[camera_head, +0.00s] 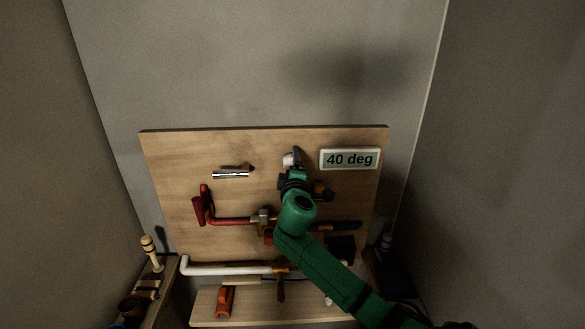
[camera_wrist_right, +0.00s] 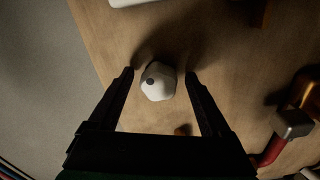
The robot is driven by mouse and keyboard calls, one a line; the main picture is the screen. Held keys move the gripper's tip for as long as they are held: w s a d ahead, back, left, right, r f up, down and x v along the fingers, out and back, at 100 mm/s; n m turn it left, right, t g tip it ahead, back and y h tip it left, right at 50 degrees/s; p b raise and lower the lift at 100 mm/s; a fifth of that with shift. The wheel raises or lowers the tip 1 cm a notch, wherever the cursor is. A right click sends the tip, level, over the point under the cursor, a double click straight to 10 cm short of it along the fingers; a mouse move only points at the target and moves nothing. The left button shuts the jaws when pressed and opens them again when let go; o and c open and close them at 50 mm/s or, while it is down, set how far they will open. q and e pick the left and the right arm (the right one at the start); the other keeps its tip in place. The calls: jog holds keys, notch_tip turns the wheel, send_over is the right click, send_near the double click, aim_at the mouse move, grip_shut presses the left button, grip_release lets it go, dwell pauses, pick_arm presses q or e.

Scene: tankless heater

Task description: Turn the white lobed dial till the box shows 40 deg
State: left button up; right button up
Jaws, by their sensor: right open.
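The display box (camera_head: 349,159) at the upper right of the wooden board reads "40 deg". The white lobed dial (camera_wrist_right: 158,81) shows in the right wrist view with a dark spot on its face. In the head view the dial (camera_head: 288,160) is partly hidden by my right gripper (camera_head: 295,163), left of the box. My right gripper (camera_wrist_right: 160,85) is open, with one finger on each side of the dial and a visible gap on both sides. My left gripper is not in view.
A red-handled pipe (camera_head: 230,220) with brass fittings and a white pipe (camera_head: 225,269) run across the board below. A chrome-and-dark handle (camera_head: 231,172) is at the upper left. A shelf with a wooden peg (camera_head: 150,252) stands at left. The upper wall is clear.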

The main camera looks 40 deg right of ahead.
jog(key=b+v, duration=0.5)
jog(key=v, duration=0.9)
jog(key=shift+s+a, duration=0.2)
